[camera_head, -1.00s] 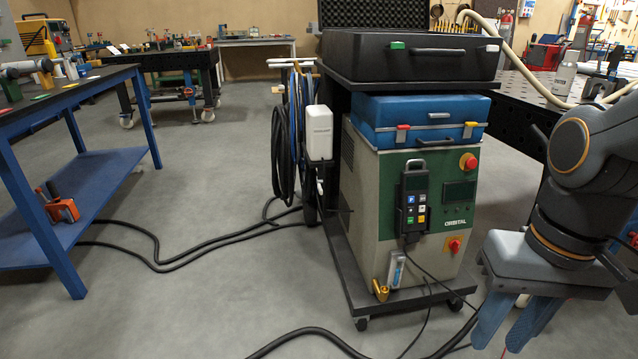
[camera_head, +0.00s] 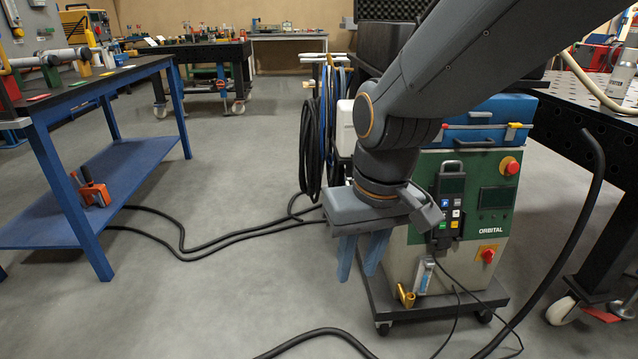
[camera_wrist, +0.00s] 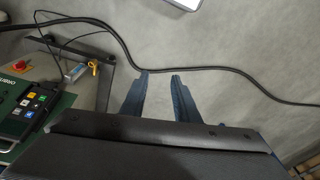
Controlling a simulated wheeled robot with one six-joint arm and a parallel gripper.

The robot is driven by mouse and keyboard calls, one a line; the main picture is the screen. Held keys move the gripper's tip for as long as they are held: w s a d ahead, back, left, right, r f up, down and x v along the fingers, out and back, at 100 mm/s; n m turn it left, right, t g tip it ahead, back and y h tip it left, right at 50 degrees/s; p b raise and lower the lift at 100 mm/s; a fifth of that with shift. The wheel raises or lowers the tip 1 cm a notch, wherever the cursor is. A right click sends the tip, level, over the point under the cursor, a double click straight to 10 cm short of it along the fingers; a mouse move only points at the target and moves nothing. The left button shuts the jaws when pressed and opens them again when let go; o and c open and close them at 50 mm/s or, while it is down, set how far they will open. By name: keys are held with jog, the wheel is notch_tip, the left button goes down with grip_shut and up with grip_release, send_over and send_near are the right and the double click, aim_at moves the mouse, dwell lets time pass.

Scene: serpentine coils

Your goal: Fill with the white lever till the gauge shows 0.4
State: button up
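The green and grey ORBITAL machine (camera_head: 400,262) stands on a dark cart. Low on its front is a small clear upright gauge with a blue part (camera_head: 424,275); its reading is too small to tell. A brass fitting (camera_head: 404,295) sits beside the gauge. In the wrist view the gauge (camera_wrist: 76,72) and the fitting (camera_wrist: 93,66) are at the upper left. I cannot make out a white lever. My gripper (camera_head: 357,278) points down, left of the gauge in the head view. Its blue fingers (camera_wrist: 159,76) are apart with nothing between them.
A pendant (camera_head: 449,207) hangs on the machine's front, its cable running down. A black hose (camera_head: 318,335) crosses the floor. A blue bench (camera_head: 95,178) stands left and a perforated table (camera_head: 575,105) right. Floor between bench and cart is mostly clear.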

jog(key=w+d+f+m+t+b, duration=0.1)
jog(key=w+d+f+t+b, duration=0.2)
jog(key=w, duration=1.5)
jog(key=w+d+f+t+b, duration=0.3)
jog(key=w+f+t+b, duration=0.5)
jog(key=w, duration=1.1)
jog(key=w+d+f+m+t+b, duration=0.1)
jog(key=w+d+f+t+b, duration=0.2)
jog(key=w+f+b, duration=0.6)
jog(key=shift+w+m+t+h+b, duration=0.2)
jog(key=shift+w+t+b, duration=0.6)
jog(key=shift+w, duration=1.75)
jog(key=shift+w+m+t+h+b, duration=0.15)
jog(key=shift+w+t+b, duration=0.6)
jog(key=shift+w, duration=1.75)
jog(key=shift+g, duration=0.25)
jog(key=shift+c, duration=0.3)
grip_shut()
